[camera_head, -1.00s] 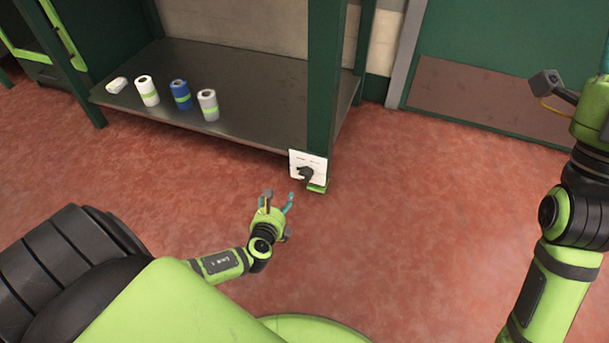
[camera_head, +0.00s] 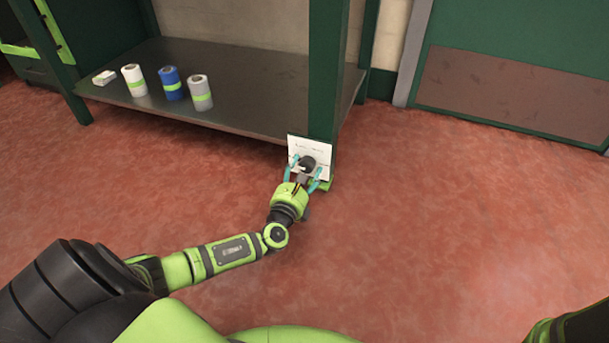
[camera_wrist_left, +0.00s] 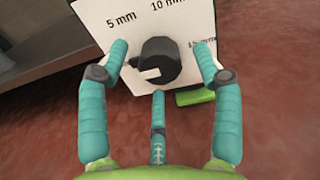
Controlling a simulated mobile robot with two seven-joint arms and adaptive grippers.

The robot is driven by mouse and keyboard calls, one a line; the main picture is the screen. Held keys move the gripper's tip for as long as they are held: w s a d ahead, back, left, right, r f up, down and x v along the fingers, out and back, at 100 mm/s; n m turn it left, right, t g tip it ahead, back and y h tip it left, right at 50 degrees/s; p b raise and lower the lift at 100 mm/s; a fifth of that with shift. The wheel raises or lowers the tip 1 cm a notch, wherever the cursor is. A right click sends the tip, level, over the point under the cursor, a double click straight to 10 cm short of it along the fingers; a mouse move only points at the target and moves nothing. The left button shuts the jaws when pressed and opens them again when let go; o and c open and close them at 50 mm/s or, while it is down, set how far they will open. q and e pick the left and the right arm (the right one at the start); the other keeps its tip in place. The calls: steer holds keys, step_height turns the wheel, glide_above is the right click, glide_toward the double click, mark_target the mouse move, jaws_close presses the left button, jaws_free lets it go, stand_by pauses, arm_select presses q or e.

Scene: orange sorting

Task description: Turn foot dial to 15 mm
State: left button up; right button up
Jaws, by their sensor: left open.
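The foot dial is a black knob (camera_head: 307,163) on a white plate (camera_head: 296,147) at the foot of the green table leg. In the left wrist view the knob (camera_wrist_left: 160,60) has a pale pointer mark at its lower left. The plate (camera_wrist_left: 95,12) reads "5 mm" and "10 mm" along the top, with a partly covered label at right. My left gripper (camera_head: 304,176) is open, its teal fingers on either side of the knob; in the wrist view the fingers (camera_wrist_left: 160,68) stand apart around it. I cannot tell if they touch it. My right gripper is out of view.
The low metal shelf (camera_head: 230,100) carries a white roll (camera_head: 134,80), a blue roll (camera_head: 171,83), a grey roll (camera_head: 200,92) and a small white block (camera_head: 104,77). A green foot block (camera_wrist_left: 195,97) sits below the plate. Red floor is clear to the right.

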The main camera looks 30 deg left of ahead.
arm_select(q)
steer(key=shift+w+a, duration=0.15)
steer(key=shift+w, duration=0.35)
steer(key=c, duration=1.2)
steer(key=shift+o, duration=0.2)
